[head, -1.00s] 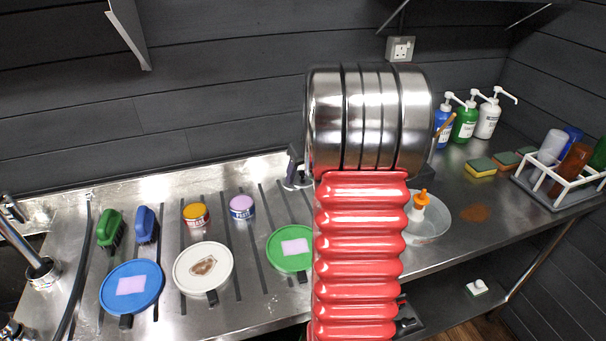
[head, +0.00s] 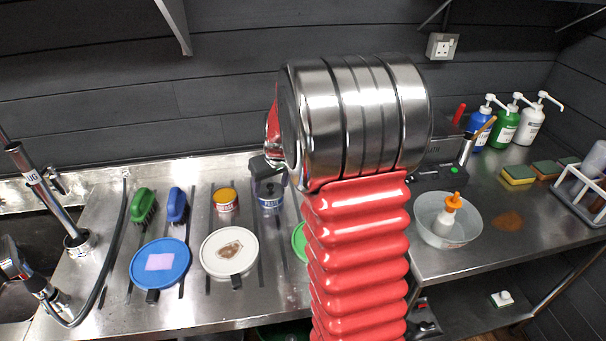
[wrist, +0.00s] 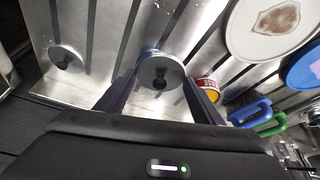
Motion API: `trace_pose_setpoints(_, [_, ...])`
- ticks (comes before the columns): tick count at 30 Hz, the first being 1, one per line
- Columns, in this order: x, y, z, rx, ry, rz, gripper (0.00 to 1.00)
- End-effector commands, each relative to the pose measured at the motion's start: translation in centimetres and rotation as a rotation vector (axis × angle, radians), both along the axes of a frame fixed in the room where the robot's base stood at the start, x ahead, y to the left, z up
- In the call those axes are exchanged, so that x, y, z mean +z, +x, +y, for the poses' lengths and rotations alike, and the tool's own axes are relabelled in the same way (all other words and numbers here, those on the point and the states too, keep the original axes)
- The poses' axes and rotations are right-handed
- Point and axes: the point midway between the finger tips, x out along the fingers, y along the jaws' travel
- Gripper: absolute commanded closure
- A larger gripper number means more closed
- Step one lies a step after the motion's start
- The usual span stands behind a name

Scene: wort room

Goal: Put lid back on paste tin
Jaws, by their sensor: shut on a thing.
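My gripper (wrist: 160,90) is shut on a round grey lid (wrist: 170,69) with a dark knob, its fingers on either side of the lid. The lid is over a blue-labelled paste tin (wrist: 149,52), which also shows in the head view (head: 271,204). The lid hides the tin's purple contents. I cannot tell if the lid is seated on the rim. An open tin with orange-yellow paste (head: 225,196) stands just left of it in the head view and also shows in the wrist view (wrist: 209,89).
A second grey lid (wrist: 66,60) lies apart on the ribbed steel drainer. A bowl (head: 446,222) with a bottle stands right.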

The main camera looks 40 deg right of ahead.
Motion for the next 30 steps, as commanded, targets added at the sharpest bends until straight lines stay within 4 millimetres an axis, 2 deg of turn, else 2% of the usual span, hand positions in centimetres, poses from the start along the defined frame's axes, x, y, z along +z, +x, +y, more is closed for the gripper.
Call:
trace_pose_setpoints(1, [-0.2, 0.5, 2.0, 0.019, 0.0, 0.0, 0.59])
trace_pose_setpoints(8, [-1.4, 1.8, 9.9, 0.079, -0.001, -0.004, 0.6])
trace_pose_setpoints(15, [-2.4, 1.9, 18.1, 0.145, 0.002, -0.014, 0.6])
trace_pose_setpoints(18, [-2.7, 1.7, 20.7, 0.166, 0.005, -0.02, 0.6])
trace_pose_setpoints(23, [-3.0, 1.5, 23.0, 0.185, 0.008, -0.025, 0.6])
trace_pose_setpoints(30, [-3.1, 1.4, 23.3, 0.186, 0.009, -0.025, 0.6])
